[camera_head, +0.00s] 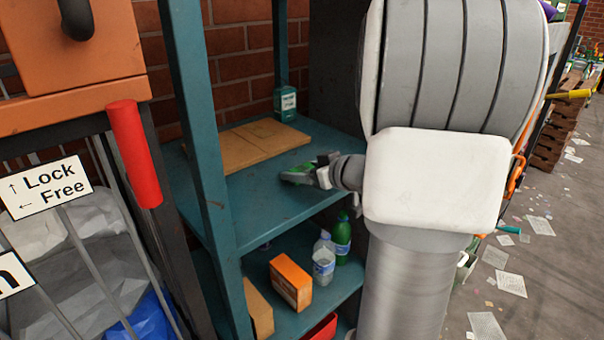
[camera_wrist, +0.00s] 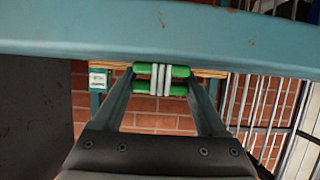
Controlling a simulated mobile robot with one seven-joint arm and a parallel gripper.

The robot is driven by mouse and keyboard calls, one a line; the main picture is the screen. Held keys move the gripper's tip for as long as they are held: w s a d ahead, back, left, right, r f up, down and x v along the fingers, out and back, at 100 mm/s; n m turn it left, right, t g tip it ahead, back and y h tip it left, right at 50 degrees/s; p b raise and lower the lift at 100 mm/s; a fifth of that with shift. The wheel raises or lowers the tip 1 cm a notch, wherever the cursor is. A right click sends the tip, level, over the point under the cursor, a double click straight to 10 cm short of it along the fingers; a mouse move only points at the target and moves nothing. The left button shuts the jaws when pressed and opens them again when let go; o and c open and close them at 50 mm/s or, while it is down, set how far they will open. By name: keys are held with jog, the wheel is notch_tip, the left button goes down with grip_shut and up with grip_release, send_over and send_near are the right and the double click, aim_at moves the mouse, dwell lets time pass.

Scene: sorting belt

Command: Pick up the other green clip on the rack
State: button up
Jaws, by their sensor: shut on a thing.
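My gripper (camera_head: 318,172) reaches in from the right over the middle shelf of the teal rack (camera_head: 262,205). It is shut on a green clip (camera_head: 299,174), partly hidden by the fingers in the head view. In the wrist view, the green clip (camera_wrist: 178,72) shows as two green bars with pale strips across the middle, between the fingertips of my gripper (camera_wrist: 161,78). The clip is close to the shelf surface; I cannot tell whether it touches it. I see no second green clip on the rack.
A brown flat board (camera_head: 250,146) and a teal-and-white box (camera_head: 285,102) are at the back of this shelf. The shelf below holds an orange box (camera_head: 290,282) and bottles (camera_head: 342,240). A rack post (camera_head: 205,130) stands left of my gripper.

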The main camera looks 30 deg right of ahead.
jog(key=shift+c, duration=0.9)
jog(key=shift+r, duration=0.1)
